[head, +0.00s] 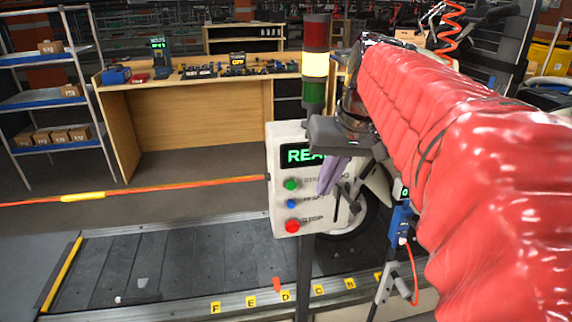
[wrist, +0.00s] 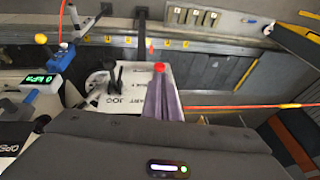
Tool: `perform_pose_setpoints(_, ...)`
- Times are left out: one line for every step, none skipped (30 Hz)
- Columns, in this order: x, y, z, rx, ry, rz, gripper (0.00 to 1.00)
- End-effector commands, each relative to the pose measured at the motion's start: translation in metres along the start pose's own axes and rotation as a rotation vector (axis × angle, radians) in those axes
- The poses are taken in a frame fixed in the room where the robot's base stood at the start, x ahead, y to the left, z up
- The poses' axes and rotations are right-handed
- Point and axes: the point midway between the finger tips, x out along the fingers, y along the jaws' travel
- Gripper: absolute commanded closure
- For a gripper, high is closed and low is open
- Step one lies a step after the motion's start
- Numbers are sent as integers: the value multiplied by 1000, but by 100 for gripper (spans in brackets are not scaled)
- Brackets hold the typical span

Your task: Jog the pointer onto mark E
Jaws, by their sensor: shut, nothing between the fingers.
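The red pointer (head: 277,284) is at the conveyor's front edge, just left of mark D (head: 285,295). Mark E (head: 251,301) is the yellow tag left of D, and the pointer is apart from it. The grey control box (head: 283,155) has a green-lit display starting "REA", partly hidden by my gripper. Below are a green button (head: 291,185), a blue button (head: 291,203) and a red button (head: 292,226). My gripper (head: 323,192) is shut and empty in front of the box, right of the buttons; its purple fingers (wrist: 166,96) show in the wrist view.
An orange barrier (head: 140,188) runs to the box's left side. The slat conveyor (head: 190,265) carries small pale bits at left. A bench and shelf stand behind.

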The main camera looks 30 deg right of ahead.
Motion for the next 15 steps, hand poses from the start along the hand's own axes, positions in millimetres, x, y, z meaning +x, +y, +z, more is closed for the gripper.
perform_pose_setpoints(-6, 15, -11, 27, -6, -4, 100)
perform_pose_setpoints(-10, 23, -17, 40, -9, -10, 100)
perform_pose_setpoints(-15, 33, -24, 56, -14, -16, 100)
perform_pose_setpoints(-19, 41, -29, 66, -17, -21, 100)
perform_pose_setpoints(-23, 50, -34, 79, -19, -27, 100)
perform_pose_setpoints(-28, 61, -40, 94, -23, -34, 100)
perform_pose_setpoints(-32, 70, -44, 104, -24, -39, 100)
perform_pose_setpoints(-36, 79, -48, 114, -26, -46, 100)
perform_pose_setpoints(-40, 90, -52, 127, -27, -54, 100)
perform_pose_setpoints(-43, 98, -55, 135, -28, -58, 100)
perform_pose_setpoints(-46, 105, -57, 142, -29, -64, 100)
perform_pose_setpoints(-50, 114, -60, 151, -29, -70, 100)
perform_pose_setpoints(-53, 119, -62, 156, -29, -74, 100)
perform_pose_setpoints(-54, 124, -63, 160, -30, -78, 100)
perform_pose_setpoints(-57, 130, -64, 164, -29, -81, 100)
